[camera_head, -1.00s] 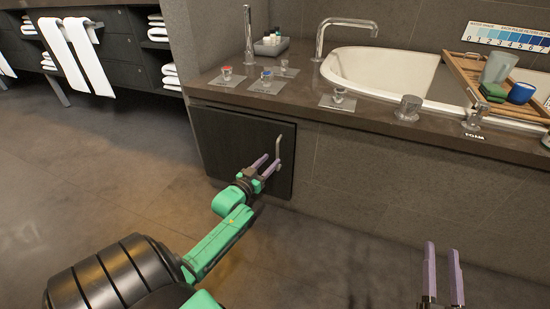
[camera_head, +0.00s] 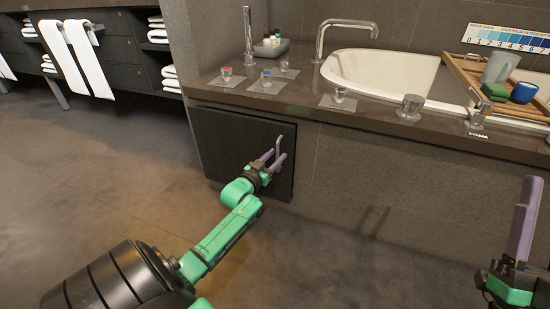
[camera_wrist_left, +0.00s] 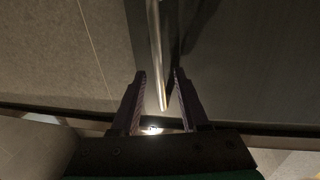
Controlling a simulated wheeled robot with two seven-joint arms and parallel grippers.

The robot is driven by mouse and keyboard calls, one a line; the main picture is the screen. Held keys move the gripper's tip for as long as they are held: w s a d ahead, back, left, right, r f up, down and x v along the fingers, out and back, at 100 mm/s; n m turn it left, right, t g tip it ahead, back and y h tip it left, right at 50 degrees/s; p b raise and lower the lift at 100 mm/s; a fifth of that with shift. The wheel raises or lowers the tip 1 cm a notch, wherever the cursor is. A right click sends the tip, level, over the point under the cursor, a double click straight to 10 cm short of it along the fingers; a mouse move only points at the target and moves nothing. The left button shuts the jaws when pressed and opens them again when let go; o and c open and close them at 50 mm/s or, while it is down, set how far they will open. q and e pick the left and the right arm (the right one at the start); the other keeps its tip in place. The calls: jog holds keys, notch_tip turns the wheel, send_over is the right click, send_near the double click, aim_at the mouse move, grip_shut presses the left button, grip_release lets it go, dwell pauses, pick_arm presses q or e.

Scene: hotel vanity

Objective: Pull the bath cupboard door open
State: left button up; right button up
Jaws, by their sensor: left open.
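The dark bath cupboard door (camera_head: 228,142) is set in the front of the tub surround and looks shut. Its metal bar handle (camera_head: 279,143) is upright near the door's right edge. My left gripper (camera_head: 275,157) is open at the handle. In the left wrist view the handle (camera_wrist_left: 155,50) runs down between the two fingers of the left gripper (camera_wrist_left: 159,73), with a gap on each side. My right gripper (camera_head: 522,225) is at the right edge, away from the door. Its fingers overlap in view, so its opening cannot be judged.
Floor (camera_head: 110,190) in front of the door's left side is clear.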

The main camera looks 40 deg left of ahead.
pick_arm(q)
grip_shut()
dwell(1.4)
